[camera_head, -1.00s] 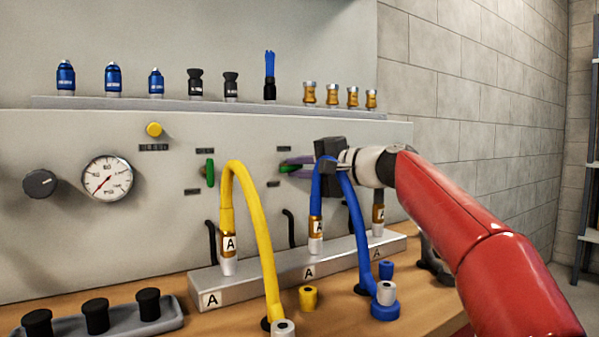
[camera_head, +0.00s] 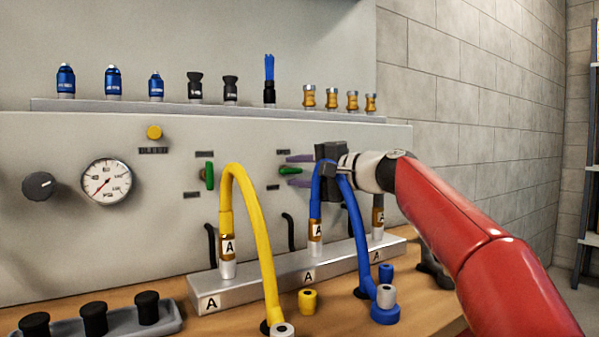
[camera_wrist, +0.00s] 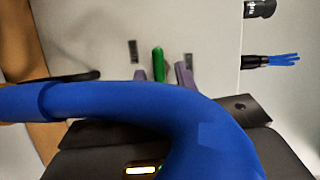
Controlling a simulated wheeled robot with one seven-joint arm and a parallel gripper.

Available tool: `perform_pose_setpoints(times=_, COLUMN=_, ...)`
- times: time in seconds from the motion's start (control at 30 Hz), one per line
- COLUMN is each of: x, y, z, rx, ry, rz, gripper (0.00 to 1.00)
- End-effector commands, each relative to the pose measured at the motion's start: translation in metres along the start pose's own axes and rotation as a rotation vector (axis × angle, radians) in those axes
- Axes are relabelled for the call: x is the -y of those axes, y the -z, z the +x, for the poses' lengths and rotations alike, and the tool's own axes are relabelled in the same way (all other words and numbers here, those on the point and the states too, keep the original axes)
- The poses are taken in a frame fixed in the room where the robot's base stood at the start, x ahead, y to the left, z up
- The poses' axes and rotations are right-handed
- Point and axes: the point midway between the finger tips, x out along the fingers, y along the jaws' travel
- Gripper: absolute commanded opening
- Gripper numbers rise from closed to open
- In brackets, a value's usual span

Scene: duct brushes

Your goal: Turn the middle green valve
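A green valve handle (camera_head: 290,171) lies horizontal on the grey panel, near the panel's right side. My gripper (camera_head: 296,171) is open, with one purple finger above the handle and one below it, both apart from it. In the wrist view the green handle (camera_wrist: 158,65) shows between the two purple fingers (camera_wrist: 163,76), with a gap on each side. Another green valve handle (camera_head: 209,175) stands upright to the left. My gripper's dark body hides part of the panel, so I cannot see whether a further valve is behind it.
A blue hose (camera_head: 353,200) arches in front of my gripper and crosses close to the wrist camera (camera_wrist: 150,105); contact is unclear. A yellow hose (camera_head: 250,220) arches to the left. A shelf (camera_head: 200,106) with brushes and fittings runs above. A metal block (camera_head: 260,276) stands below.

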Motion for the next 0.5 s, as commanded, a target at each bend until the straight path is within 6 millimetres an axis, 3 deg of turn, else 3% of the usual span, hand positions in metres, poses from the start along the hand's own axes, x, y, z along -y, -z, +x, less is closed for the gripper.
perform_pose_setpoints(times=0.17, x=-0.001, y=0.0, z=-0.006, rx=-0.002, ry=0.0, rz=-0.001, gripper=0.34)
perform_pose_setpoints(times=0.5, x=-0.002, y=0.001, z=-0.061, rx=-0.004, ry=-0.001, rz=-0.002, gripper=0.34)
